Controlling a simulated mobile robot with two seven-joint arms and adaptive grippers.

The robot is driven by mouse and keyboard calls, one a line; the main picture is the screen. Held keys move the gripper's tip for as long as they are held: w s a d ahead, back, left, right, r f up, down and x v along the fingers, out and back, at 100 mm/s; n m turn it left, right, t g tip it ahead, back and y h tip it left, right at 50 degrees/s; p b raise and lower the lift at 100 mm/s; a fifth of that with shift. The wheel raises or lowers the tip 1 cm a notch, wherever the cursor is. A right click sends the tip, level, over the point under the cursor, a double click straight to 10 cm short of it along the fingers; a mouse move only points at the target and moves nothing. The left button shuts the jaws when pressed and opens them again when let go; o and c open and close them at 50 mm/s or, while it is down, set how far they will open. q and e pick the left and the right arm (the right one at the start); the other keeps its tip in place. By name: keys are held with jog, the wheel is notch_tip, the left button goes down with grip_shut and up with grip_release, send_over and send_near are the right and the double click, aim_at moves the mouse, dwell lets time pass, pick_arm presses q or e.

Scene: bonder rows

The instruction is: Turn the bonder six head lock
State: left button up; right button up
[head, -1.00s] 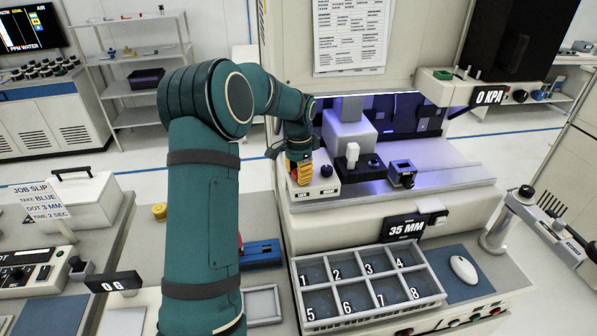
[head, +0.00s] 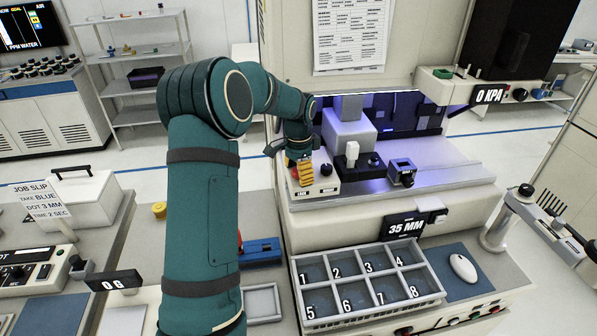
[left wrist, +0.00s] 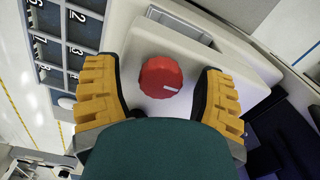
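A red round knob (left wrist: 160,77) with a short white mark pointing right sits on a pale housing (left wrist: 205,65) in the left wrist view. I take it for the head lock; its label cannot be read. My left gripper (left wrist: 159,84) has its yellow fingers wide apart, one on each side of the knob, with gaps between. In the head view my left gripper (head: 304,172) is over the left end of the bonder's front block (head: 325,187) and mostly hides the red knob. My right gripper is in neither view.
A black knob (head: 326,170) is just right of the gripper on the same block. A white-topped lever (head: 352,151) and a small dark device (head: 402,172) stand farther right. A numbered tray (head: 336,316) and a 35 MM display (head: 405,227) are in front, below.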

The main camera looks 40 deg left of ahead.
pick_arm(q)
jog(key=shift+r, duration=0.1)
notch_tip(320, 180, up, 12)
dwell(0.5)
dwell(0.6)
